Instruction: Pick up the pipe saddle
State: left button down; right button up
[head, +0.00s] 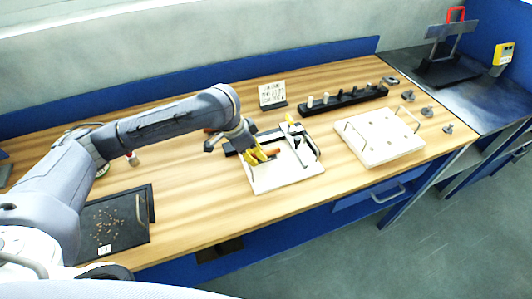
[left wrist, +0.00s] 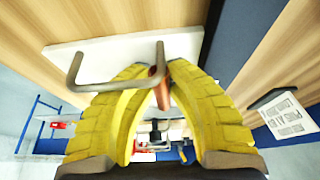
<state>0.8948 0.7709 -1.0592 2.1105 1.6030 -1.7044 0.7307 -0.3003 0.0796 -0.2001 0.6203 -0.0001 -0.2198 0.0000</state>
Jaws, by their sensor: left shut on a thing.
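My left gripper (head: 260,157) has yellow ribbed fingers and is low over a white board (head: 288,178) at the middle of the bench. In the left wrist view its fingers (left wrist: 160,72) are shut on a small copper-brown piece (left wrist: 162,92), which looks to be the pipe saddle. It also shows as an orange-brown bit by the fingers in the head view (head: 273,153). Most of it is hidden between the fingers. I cannot tell whether it touches the board. My right gripper is not in view.
A bent metal rod (left wrist: 75,72) stands by the fingers. A second white board (head: 378,150) with rods is to the right, with several grey fittings (head: 427,112) beyond. A black rack (head: 345,101) stands behind. A dark tray (head: 125,232) lies at the left.

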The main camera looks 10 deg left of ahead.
pick_arm(q)
jog(key=shift+a, duration=0.15)
notch_tip(320, 180, up, 20)
dwell(1.1)
jog(key=shift+f, duration=0.15)
dwell(0.3)
jog(key=shift+f, duration=9.65)
